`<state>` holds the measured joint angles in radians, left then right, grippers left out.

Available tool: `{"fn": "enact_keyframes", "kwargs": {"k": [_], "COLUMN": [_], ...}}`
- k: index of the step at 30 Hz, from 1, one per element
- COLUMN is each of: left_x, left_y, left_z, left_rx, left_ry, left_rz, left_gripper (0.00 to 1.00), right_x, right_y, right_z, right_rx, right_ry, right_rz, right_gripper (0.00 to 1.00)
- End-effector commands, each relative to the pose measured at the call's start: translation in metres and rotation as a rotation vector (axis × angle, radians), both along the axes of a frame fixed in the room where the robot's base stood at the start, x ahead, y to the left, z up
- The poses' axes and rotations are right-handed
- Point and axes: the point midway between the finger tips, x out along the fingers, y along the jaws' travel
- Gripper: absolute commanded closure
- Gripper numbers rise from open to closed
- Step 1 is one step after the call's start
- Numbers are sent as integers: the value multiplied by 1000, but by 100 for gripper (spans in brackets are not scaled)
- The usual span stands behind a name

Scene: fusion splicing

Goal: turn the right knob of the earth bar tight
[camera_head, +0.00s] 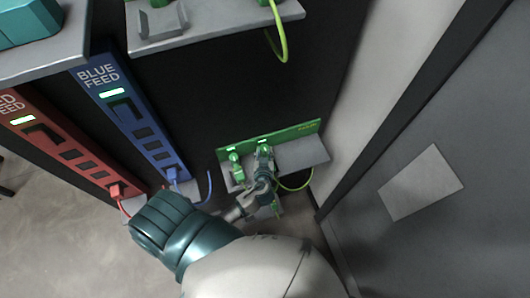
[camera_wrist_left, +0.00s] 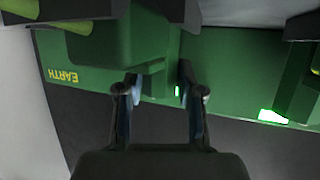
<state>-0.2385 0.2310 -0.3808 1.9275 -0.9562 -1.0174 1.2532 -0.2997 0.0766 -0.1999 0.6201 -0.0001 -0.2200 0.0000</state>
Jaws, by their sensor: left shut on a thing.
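The green earth bar (camera_head: 290,135) is fixed low on the dark rack in the head view. In the left wrist view the earth bar (camera_wrist_left: 225,65) appears upside down, with the EARTH lettering at the left. My left gripper (camera_head: 264,158) reaches it from below and is shut on the bar's right knob, which it mostly covers in the head view. In the wrist view my left gripper (camera_wrist_left: 160,88) has one finger on each side of the green right knob (camera_wrist_left: 150,66). The left knob (camera_head: 236,166) stands free to the left. My right gripper is not in view.
A grey ledge (camera_head: 308,154) runs below the bar. A green-yellow cable (camera_head: 297,187) loops at its right. The blue feed strip (camera_head: 140,125) and red feed strip (camera_head: 72,150) stand at left. A grey door panel (camera_head: 440,130) is at right.

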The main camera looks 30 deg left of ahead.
Motion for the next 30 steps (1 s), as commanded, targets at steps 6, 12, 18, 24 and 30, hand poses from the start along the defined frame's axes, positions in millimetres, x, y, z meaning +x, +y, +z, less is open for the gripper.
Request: {"fn": "enact_keyframes", "kwargs": {"k": [6, 12, 18, 24, 30], "left_x": [-2, -3, -3, -3, -2], "left_y": [2, 1, 1, 1, 1], "left_z": [-4, -4, -5, -5, -4], "left_rx": [-1, -1, -2, -2, -1], "left_ry": [9, 11, 11, 12, 9], "left_rz": [-85, -117, -123, -122, -121], "left_gripper": [98, 98, 98, 58, 38], "right_x": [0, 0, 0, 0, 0], "right_y": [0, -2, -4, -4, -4], "right_z": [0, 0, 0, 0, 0], "right_rx": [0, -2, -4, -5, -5], "right_ry": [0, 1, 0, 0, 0], "right_rz": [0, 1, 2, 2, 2], "right_gripper": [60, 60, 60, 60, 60]}}
